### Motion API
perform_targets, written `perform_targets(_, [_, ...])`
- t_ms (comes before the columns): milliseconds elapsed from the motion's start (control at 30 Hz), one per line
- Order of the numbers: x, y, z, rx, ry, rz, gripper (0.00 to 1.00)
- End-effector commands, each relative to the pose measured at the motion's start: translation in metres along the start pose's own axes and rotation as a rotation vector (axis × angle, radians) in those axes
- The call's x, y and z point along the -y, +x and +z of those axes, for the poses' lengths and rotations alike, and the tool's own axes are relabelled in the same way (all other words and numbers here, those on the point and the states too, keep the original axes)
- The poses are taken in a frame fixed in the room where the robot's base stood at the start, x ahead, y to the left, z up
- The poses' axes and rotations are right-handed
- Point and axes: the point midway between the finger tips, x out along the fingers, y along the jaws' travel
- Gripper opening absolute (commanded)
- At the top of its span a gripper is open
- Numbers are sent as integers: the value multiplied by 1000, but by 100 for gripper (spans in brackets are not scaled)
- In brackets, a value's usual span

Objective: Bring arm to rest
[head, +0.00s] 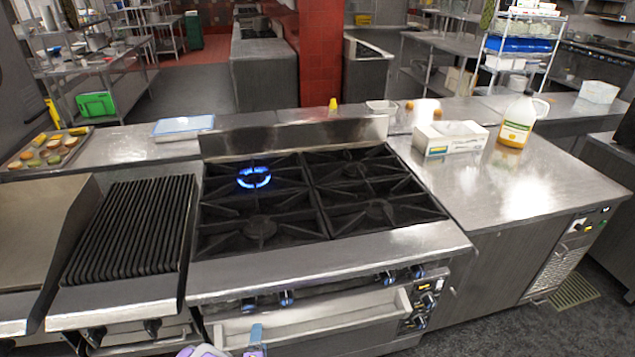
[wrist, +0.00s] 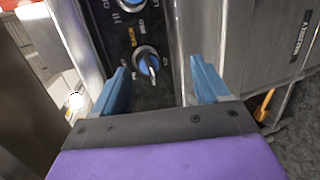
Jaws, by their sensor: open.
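My gripper (wrist: 158,88) shows in the wrist view with its two blue fingers apart and nothing between them. A stove control knob (wrist: 148,62) on a dark panel lies beyond the fingertips; I cannot tell how far away it is. In the head view a blue fingertip and part of the purple body of my gripper (head: 255,340) show at the bottom edge, in front of the oven door handle. The rest of my arm is out of that view.
The stove (head: 320,205) has a blue flame (head: 254,177) on its back left burner. A ridged grill (head: 130,230) stands left of it. The steel counter (head: 500,190) on the right holds a jug (head: 518,122) and a white box (head: 450,138). Dark floor (head: 480,325) is free at lower right.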

Motion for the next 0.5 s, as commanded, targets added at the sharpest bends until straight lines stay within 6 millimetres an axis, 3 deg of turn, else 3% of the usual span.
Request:
perform_targets(233, [-34, 16, 14, 55, 325, -235, 74])
perform_targets(500, [-78, 9, 33, 108, 631, -469, 74])
